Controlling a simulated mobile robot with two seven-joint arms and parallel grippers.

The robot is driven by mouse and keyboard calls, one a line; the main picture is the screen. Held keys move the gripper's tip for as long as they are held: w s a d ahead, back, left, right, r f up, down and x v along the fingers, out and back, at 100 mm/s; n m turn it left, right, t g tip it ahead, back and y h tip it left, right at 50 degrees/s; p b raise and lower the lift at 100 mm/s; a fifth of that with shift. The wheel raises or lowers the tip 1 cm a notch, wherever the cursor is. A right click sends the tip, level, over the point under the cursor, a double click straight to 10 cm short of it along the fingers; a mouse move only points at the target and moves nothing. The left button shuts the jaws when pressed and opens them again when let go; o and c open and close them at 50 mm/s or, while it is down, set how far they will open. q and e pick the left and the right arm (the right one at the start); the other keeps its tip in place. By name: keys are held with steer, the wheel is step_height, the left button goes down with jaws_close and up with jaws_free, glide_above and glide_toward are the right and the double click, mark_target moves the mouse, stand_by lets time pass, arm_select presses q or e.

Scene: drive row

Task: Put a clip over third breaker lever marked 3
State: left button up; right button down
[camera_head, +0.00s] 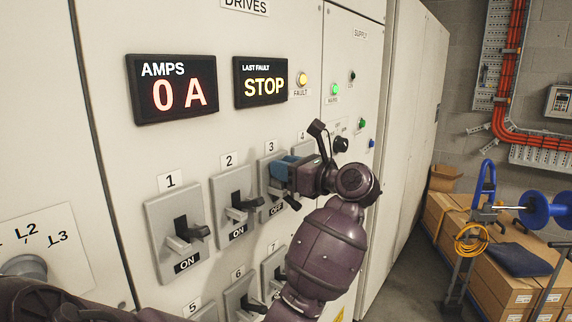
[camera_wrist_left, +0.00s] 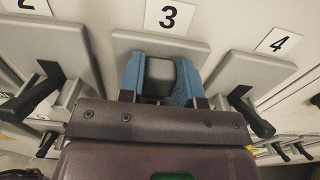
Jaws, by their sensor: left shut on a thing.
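The breaker marked 3 has a grey plate (camera_head: 265,185) under its number label, and its window reads OFF. The plate also shows in the left wrist view (camera_wrist_left: 124,45). My left gripper (camera_head: 278,168) is at this plate, with its blue fingers reaching to it. In the left wrist view, the blue fingers (camera_wrist_left: 160,75) are closed on both sides of a dark grey block, which looks like the clip (camera_wrist_left: 160,78). The gripper hides most of lever 3, so I cannot tell whether the clip touches it. My right gripper is not in view.
Breaker 1 (camera_head: 155,225) and breaker 2 (camera_head: 222,188) are to the left and read ON. Breaker 4 (camera_wrist_left: 240,80) is close on the right, its black lever sticking out. More breakers sit below. Cardboard boxes (camera_head: 435,217) and a blue-wheeled stand (camera_head: 540,212) are on the right.

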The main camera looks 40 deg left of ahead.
arm_select(q)
steer(key=shift+f, duration=0.15)
steer(key=o, duration=0.5)
steer(key=shift+b, duration=0.3)
steer(key=o, duration=0.4)
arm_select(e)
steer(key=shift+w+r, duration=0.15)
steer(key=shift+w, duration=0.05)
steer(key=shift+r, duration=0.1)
